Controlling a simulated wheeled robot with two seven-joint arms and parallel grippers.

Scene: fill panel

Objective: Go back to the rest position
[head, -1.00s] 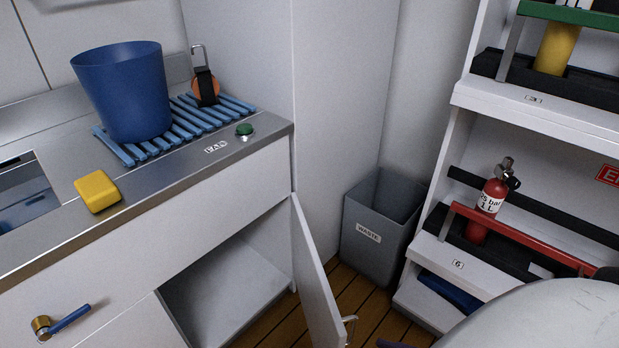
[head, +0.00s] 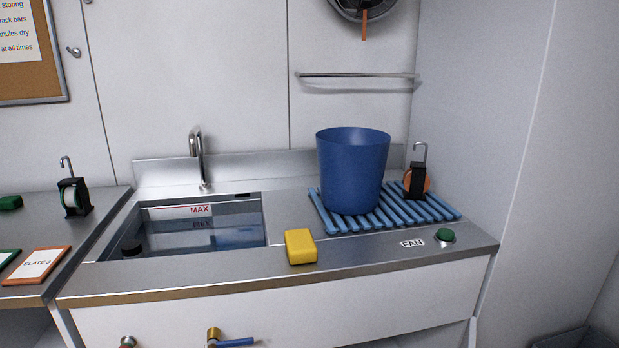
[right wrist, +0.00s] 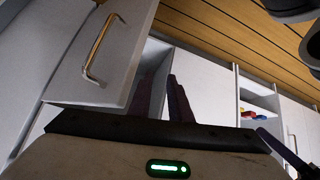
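In the head view neither of my arms nor grippers shows. In the right wrist view my right gripper (right wrist: 167,85) has its two dark fingers close together at the middle, with nothing seen between them. They point toward a grey-white cabinet door (right wrist: 95,50) with a brass-coloured handle (right wrist: 98,48), which stands in front and to the left. I cannot tell the distance to it. My left gripper is not seen for certain; a dark purple piece at the lower right of this view is unclear.
The counter (head: 375,257) holds a blue bucket (head: 352,170) on a blue slatted rack (head: 440,209), a yellow sponge (head: 300,246), a green button (head: 445,236) and a sink (head: 205,240). A blue-handled valve (head: 235,342) sticks out of the front.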

